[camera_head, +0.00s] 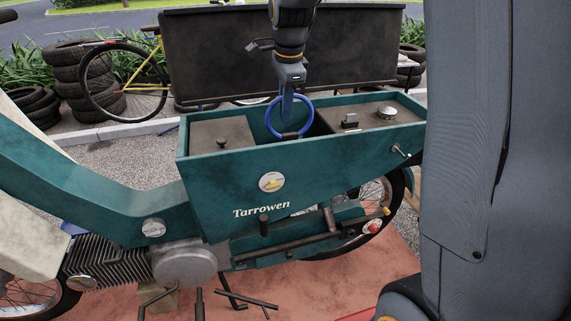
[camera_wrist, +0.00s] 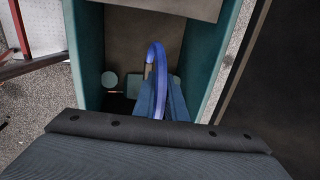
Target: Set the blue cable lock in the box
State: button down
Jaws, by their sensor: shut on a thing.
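The blue cable lock (camera_head: 269,124) is a blue ring with a dark lower part. My gripper (camera_head: 287,103) points down and is shut on the lock's ring, above the open middle compartment of the teal box (camera_head: 222,171) marked "Tarrowen". The ring's lower end is at the level of the box's front rim; I cannot tell how far inside it is. In the wrist view the blue lock (camera_wrist: 158,75) stands out between my fingers (camera_wrist: 163,100), over the compartment's dark floor. The lower part of the lock is hidden there by my gripper.
Brown lids flank the opening; the left one (camera_head: 220,132) has a small knob. The right lid carries a dark clip-like piece (camera_head: 349,121) and a silver cap (camera_head: 387,113). A dark panel (camera_head: 220,50) stands behind. Tyres (camera_head: 85,75) and a yellow bicycle (camera_head: 145,75) are at back left.

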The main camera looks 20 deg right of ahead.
notch_tip(320, 180, down, 10)
jog(key=shift+f+p, duration=0.1)
jog(key=shift+p, duration=0.95)
jog(key=shift+f, duration=0.1)
jog(key=c, duration=1.8)
grip_release()
notch_tip(320, 180, up, 12)
jog(key=s+b, duration=0.2)
jog(key=shift+s+b, duration=0.15)
jog(key=shift+b, duration=0.15)
